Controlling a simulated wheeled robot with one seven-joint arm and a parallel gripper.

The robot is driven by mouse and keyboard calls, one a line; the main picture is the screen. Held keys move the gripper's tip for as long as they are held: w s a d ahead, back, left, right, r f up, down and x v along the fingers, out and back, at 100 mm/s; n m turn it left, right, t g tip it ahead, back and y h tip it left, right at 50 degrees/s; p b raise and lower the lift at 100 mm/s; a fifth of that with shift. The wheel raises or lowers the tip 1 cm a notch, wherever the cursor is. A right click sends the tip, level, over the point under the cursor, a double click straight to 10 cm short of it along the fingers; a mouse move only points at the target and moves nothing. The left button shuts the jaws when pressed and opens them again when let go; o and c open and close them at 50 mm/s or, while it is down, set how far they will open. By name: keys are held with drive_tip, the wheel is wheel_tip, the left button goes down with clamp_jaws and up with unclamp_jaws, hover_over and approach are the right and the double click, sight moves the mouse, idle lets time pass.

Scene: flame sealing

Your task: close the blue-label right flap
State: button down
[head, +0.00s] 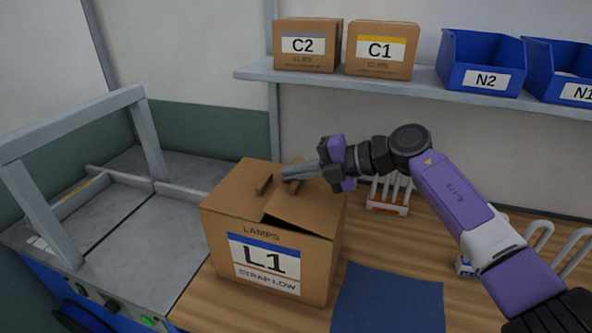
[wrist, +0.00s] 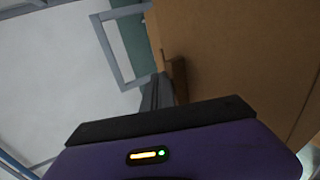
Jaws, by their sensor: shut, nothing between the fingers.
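In the wrist view, cardboard (wrist: 235,60) fills the right beside my fingers (wrist: 158,92).
A grey frame machine (head: 150,215) stands left of the box. A shelf (head: 430,82) above carries boxes C2 (head: 307,60) and C1 (head: 380,65) and blue bins. A blue mat (head: 388,300) lies front right. A white rack (head: 388,195) stands behind my gripper.

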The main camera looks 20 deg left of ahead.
drive_tip(key=shift+a+f, duration=0.25)
drive_tip(key=shift+f, duration=0.15)
idle(0.5)
wheel_tip(320, 180, up, 10)
drive_tip(key=p, duration=0.7)
